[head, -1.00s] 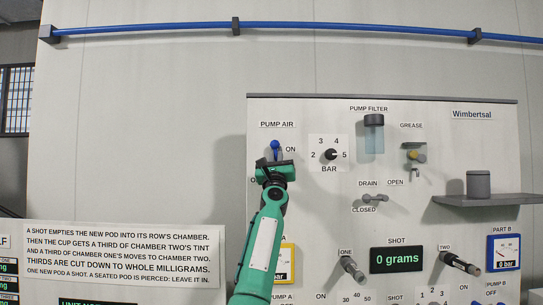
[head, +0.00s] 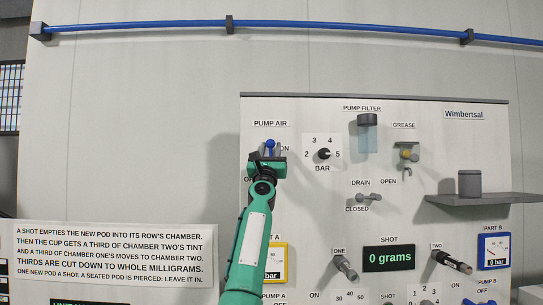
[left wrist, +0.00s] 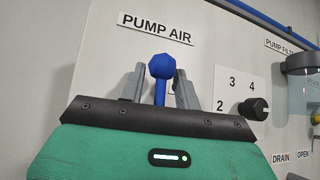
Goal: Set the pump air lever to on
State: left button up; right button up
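The pump air lever (head: 270,144) is blue with a round knob and sits under the PUMP AIR label, left of ON. Its knob stands upright in the left wrist view (left wrist: 162,66), and its lower stem and base are hidden behind my gripper. My left gripper (head: 267,158) is at the lever, just below the knob. In the left wrist view its two grey fingers (left wrist: 161,88) stand apart, one on each side of the stem, with gaps visible. The OFF label is partly covered by the gripper. My right gripper is not in view.
A pressure knob (head: 324,154) marked BAR is just right of the lever. Further right are the pump filter (head: 368,135), the drain lever (head: 369,197) and a grey shelf (head: 480,200). The wall left of the panel is clear above the text sign (head: 110,255).

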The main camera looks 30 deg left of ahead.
pick_arm(q)
jog(key=shift+s+d, duration=0.2)
jog(key=shift+s, duration=0.05)
jog(key=shift+w+f, duration=0.1)
jog(key=shift+f, duration=0.1)
jog(key=shift+d+f+b, duration=0.15)
jog(key=shift+b, duration=0.15)
jog(key=b+v, duration=0.5)
jog(key=v, duration=0.8)
jog(key=shift+s, duration=0.4)
